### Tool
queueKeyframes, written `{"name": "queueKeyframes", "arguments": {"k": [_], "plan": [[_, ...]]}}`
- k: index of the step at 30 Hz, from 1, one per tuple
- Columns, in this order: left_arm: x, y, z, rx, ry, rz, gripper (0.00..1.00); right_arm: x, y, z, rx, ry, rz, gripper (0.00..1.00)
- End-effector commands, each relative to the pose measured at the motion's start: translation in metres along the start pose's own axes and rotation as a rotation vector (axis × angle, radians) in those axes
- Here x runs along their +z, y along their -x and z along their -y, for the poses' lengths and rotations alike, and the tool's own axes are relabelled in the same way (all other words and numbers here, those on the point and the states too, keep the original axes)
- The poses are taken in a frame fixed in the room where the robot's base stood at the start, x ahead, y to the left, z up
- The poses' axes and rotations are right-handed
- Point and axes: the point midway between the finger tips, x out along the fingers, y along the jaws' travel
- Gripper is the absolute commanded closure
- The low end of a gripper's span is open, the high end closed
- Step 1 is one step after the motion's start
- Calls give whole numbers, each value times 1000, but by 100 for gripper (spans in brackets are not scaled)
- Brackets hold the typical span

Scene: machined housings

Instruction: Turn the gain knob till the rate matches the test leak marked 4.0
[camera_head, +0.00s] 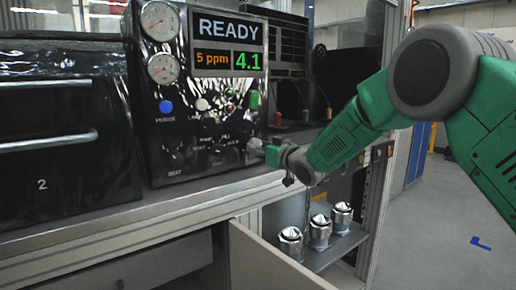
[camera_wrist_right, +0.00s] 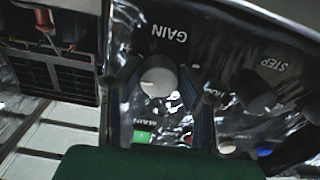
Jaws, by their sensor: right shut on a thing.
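The glossy black tester (camera_head: 205,130) stands on the bench, and its display (camera_head: 228,44) reads READY, 5 ppm and 4.1. My right gripper (camera_head: 264,150) is at the lower right of its front panel and mostly covers the knob there. In the right wrist view, the round gain knob (camera_wrist_right: 158,76) sits below the upside-down GAIN label, with a pale pointer mark on its face. The dark fingers of my right gripper (camera_wrist_right: 161,105) lie on both sides of the knob and are shut on it. My left gripper is not in view.
A step knob (camera_wrist_right: 258,92) and small coloured buttons are beside the gain knob. Three metal fittings (camera_head: 319,232) stand on a lower shelf (camera_head: 340,248) under my right arm. A black drawer unit (camera_head: 62,120) marked 2 is on the left.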

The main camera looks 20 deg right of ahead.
Motion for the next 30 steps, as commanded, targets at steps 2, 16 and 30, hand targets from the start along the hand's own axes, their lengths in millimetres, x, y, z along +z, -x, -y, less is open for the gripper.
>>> {"name": "queueKeyframes", "arguments": {"k": [2, 16, 30], "plan": [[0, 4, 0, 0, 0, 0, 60, -2, 0, 0, 0, 58, 0, 97], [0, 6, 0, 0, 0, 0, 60, -1, 0, 0, 0, 132, -2, 48], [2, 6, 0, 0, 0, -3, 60, -1, 13, -1, 1, 131, -1, 48]]}}
